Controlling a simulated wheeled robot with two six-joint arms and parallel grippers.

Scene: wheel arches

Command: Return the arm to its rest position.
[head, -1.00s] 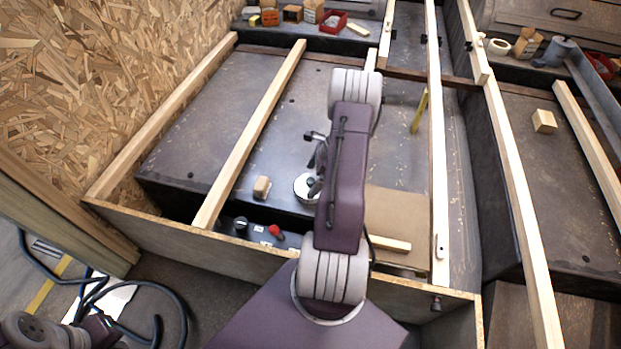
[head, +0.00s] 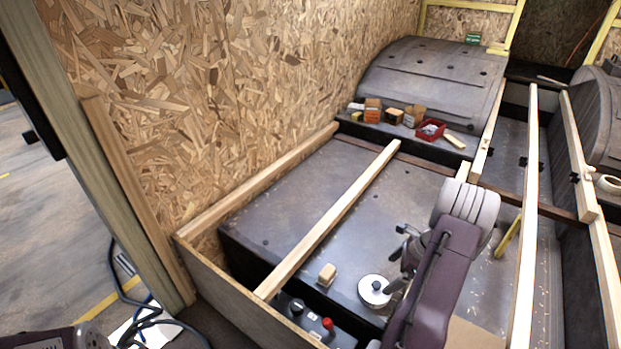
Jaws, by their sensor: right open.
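My right arm (head: 436,285) reaches in from the bottom, its elbow raised over the dark floor panel. My right gripper (head: 402,250) is partly hidden behind that arm. It is open, with nothing seen between its fingers, just above and to the right of a round silver-white disc (head: 374,289). A small wooden block (head: 327,274) lies on the panel left of the disc. My left gripper is out of view; only a piece of my left arm shows at the bottom left corner.
Long wooden battens (head: 330,218) cross the panel (head: 290,200). A chipboard wall (head: 240,90) rises at the left. A black box with a red knob (head: 327,323) sits at the front. A red tray (head: 430,130) and small blocks stand before the far wheel arch (head: 430,75).

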